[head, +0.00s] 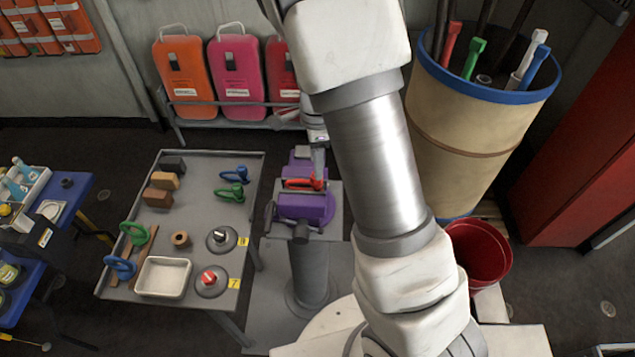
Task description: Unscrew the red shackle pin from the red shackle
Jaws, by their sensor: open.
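The red shackle (298,184) sits in a purple vise (306,207) on a grey pedestal, right of the work table. It is small in the head view, and I cannot tell its pin apart from its body. My gripper (318,177) points down at the right end of the red shackle, very close to it. The fingers are tiny and partly merge with the red part, so I cannot tell whether they touch it. My own arm crosses the middle of the view.
The grey table (203,222) left of the vise holds blue and green shackles (232,191), wooden blocks, a white tray (163,278) and two round stands. A tall tan bin (455,135) and a red bucket (482,252) stand to the right. Coloured cases (236,80) line the back.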

